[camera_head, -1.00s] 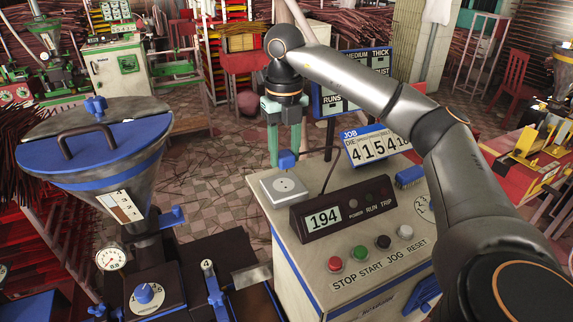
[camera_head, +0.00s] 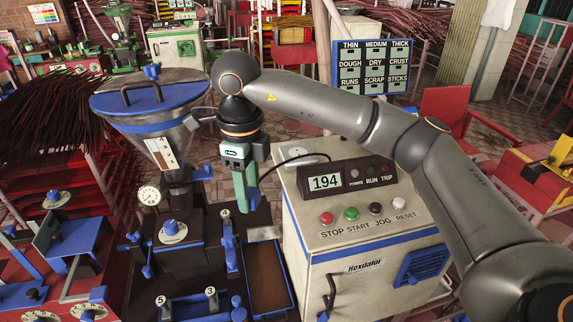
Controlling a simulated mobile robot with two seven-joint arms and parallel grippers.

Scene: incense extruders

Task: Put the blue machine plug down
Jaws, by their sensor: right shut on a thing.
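My right gripper (camera_head: 244,198) has green fingers and points down between the hopper and the control cabinet. It is shut on the blue machine plug (camera_head: 253,200), which is mostly hidden by the fingers. A dark cord arches from beside the gripper toward the cabinet top. The pale socket plate (camera_head: 302,156) on the cabinet's back left corner stands without the plug. The plug is held above the dark machine bed, left of the cabinet; its exact height is hard to tell. My left gripper is not in view.
The cabinet (camera_head: 350,238) carries a display reading 194 and several coloured buttons. The blue-lidded hopper (camera_head: 150,101) stands close on the left. A brown-bottomed tray (camera_head: 268,275) lies below the gripper, beside blue levers (camera_head: 229,245). A size board (camera_head: 372,66) stands behind my arm.

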